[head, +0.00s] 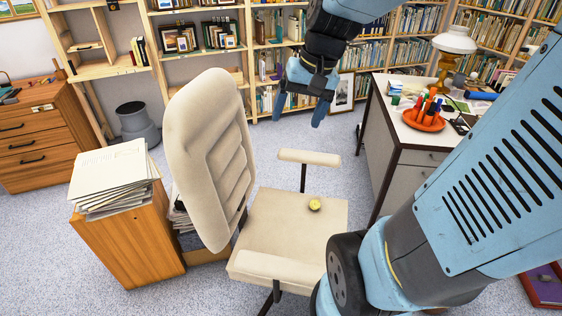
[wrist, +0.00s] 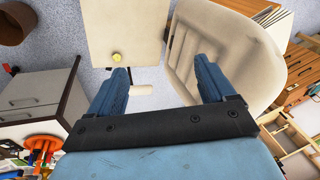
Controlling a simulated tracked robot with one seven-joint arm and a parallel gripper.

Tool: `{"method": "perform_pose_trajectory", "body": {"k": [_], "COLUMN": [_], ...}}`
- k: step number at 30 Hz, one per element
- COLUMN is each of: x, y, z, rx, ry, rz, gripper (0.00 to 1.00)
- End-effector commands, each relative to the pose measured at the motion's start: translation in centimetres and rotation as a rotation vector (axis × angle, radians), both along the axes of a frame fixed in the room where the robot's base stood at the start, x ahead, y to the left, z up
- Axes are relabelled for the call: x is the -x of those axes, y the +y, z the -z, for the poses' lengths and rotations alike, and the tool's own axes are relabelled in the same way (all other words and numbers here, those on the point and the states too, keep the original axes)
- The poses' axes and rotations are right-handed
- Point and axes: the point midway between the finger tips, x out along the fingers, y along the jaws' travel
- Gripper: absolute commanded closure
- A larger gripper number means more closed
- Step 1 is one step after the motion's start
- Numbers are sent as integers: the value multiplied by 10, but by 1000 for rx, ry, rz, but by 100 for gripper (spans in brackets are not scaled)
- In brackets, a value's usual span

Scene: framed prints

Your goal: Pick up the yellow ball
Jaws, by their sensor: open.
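The yellow ball (head: 315,205) rests on the cream seat (head: 285,228) of an office chair, towards its right back part. It also shows in the wrist view (wrist: 117,57), small, on the pale seat (wrist: 100,35) beyond my left-hand finger. My gripper (head: 303,100) is open and empty, with its two blue fingers pointing down. It is high above the chair, well apart from the ball. In the wrist view my gripper (wrist: 162,75) has a wide gap between its fingers, with floor and part of the chair behind it.
The tall chair backrest (head: 212,150) stands left of the seat, and an armrest (head: 309,158) rises behind the ball. A desk (head: 395,140) with a red pen tray (head: 424,122) is at right. A wooden cabinet (head: 130,240) with stacked papers stands at left. Bookshelves line the back.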

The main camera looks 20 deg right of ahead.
Motion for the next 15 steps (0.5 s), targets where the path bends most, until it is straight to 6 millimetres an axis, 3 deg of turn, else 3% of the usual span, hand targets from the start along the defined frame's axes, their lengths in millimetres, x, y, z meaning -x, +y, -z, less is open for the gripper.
{"method": "perform_pose_trajectory", "body": {"k": [15], "x": [-82], "y": [-12], "z": [71], "rx": [-351], "ry": [271], "rz": [225], "gripper": [17]}}
